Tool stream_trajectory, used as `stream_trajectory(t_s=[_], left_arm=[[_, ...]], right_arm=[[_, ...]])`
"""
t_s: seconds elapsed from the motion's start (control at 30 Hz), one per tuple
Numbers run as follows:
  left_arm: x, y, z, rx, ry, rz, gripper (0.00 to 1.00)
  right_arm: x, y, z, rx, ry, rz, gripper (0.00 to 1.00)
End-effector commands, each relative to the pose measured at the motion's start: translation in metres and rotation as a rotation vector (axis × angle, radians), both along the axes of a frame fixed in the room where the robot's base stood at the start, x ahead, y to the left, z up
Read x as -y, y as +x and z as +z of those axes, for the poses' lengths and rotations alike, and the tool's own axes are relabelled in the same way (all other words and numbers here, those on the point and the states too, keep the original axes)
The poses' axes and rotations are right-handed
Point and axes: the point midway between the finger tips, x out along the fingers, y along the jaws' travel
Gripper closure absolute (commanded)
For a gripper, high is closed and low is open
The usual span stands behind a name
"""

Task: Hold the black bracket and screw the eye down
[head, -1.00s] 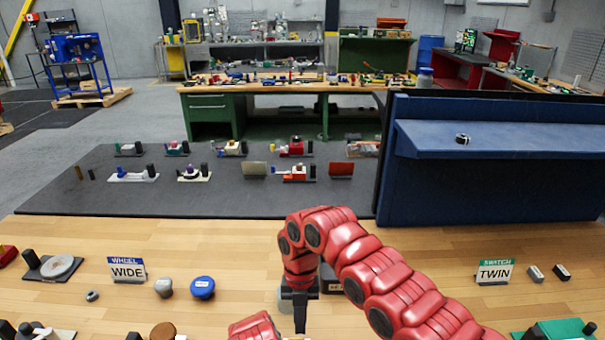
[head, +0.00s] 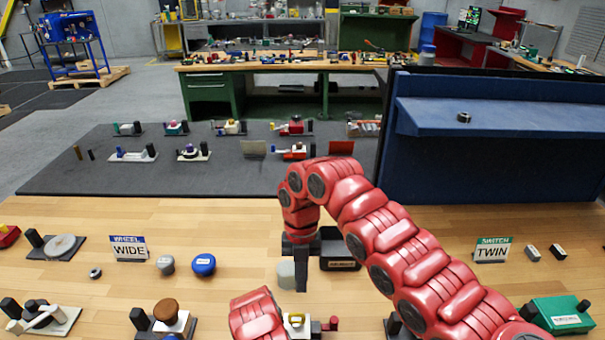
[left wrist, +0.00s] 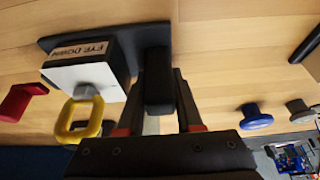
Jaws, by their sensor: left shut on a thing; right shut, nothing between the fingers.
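The unit is a white block (left wrist: 85,75) with an "EYE DOWN" label on a dark base plate. A yellow eye (left wrist: 80,118) on a grey stem sticks out of the block; it also shows in the head view (head: 296,320). My left gripper (left wrist: 158,95) is shut on the black bracket (left wrist: 158,75), an upright post beside the block. In the head view the left fingers are hidden and only red arm shows. My right gripper (head: 302,288) is shut and empty, pointing down above and behind the eye, apart from it.
A red handle (head: 330,323) stands right of the eye. A black box (head: 340,263) and a grey knob (head: 286,274) are close behind my right gripper. A blue knob (head: 204,264) and the "WIDE" sign (head: 129,249) are left. A brown-knobbed unit (head: 166,310) sits front left.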

Motion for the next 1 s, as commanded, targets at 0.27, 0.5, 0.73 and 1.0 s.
stream_trajectory(t_s=[0.27,0.5,0.73,1.0], left_arm=[[0.0,-0.001,-0.002,-0.005,0.0,-0.001,1.0],[0.0,-0.001,-0.002,-0.005,0.001,-0.001,1.0],[0.0,-0.001,-0.002,-0.005,0.001,-0.001,1.0],[0.0,-0.001,-0.002,-0.004,0.0,-0.001,1.0]], right_arm=[[0.0,0.0,0.004,-0.001,0.001,0.0,1.0],[-0.017,0.001,0.009,-0.001,0.0,0.002,1.0],[-0.027,0.003,0.01,-0.003,0.0,-0.002,1.0],[-0.026,0.002,-0.014,-0.004,-0.002,-0.003,1.0]])
